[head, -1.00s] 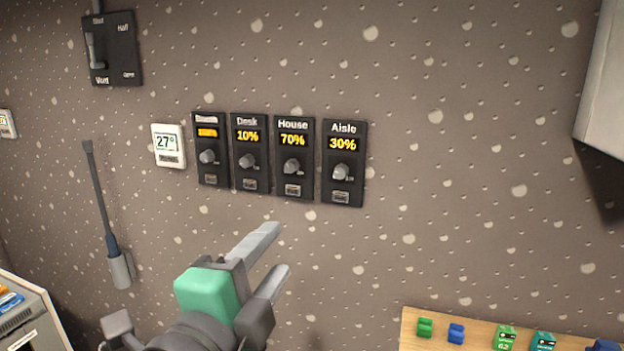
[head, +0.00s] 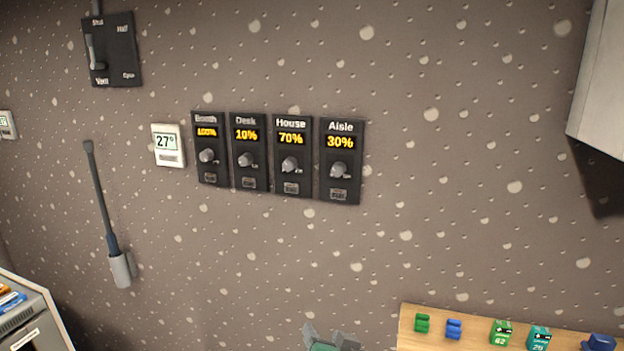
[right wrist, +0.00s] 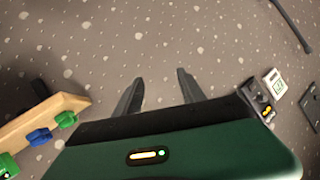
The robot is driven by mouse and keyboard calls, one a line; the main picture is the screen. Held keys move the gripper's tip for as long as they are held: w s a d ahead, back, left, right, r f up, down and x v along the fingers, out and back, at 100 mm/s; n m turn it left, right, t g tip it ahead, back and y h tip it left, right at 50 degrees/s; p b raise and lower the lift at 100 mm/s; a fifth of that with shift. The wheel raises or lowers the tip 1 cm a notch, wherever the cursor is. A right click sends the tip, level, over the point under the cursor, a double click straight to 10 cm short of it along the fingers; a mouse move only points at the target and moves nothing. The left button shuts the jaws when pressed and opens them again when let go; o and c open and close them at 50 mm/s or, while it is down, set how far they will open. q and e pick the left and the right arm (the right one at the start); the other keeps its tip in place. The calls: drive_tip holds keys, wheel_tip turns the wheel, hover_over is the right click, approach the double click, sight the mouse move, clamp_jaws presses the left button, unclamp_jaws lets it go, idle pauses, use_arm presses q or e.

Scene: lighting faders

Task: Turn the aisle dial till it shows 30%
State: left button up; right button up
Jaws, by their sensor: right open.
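The Aisle dial panel (head: 342,160) is the rightmost of the dark panels on the wall in the head view. Its display reads 30%, and its grey knob (head: 339,170) sits below the display with nothing touching it. My right gripper (head: 329,334) shows at the bottom edge of the head view, well below the panel and apart from it. In the right wrist view its two fingers (right wrist: 158,92) are spread apart with nothing between them. My left gripper is not in view.
Beside it are the House panel (head: 293,157) at 70%, Desk panel (head: 247,152) at 10% and Booth panel (head: 209,149) at 100%. A thermostat (head: 168,145) reads 27°. A wooden shelf (head: 420,318) with small items stands lower right. A pale box (head: 598,85) juts out upper right.

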drive_tip(key=s+d+f+n+g+h, duration=0.2)
drive_tip(key=s+d+f+g, duration=0.8)
drive_tip(key=s+d+f, duration=0.7)
drive_tip(key=s+f+h, duration=0.1)
drive_tip(key=s+f, duration=0.2)
drive_tip(key=f, duration=0.1)
drive_tip(key=shift+d, duration=0.35)
drive_tip(key=shift+d, duration=0.1)
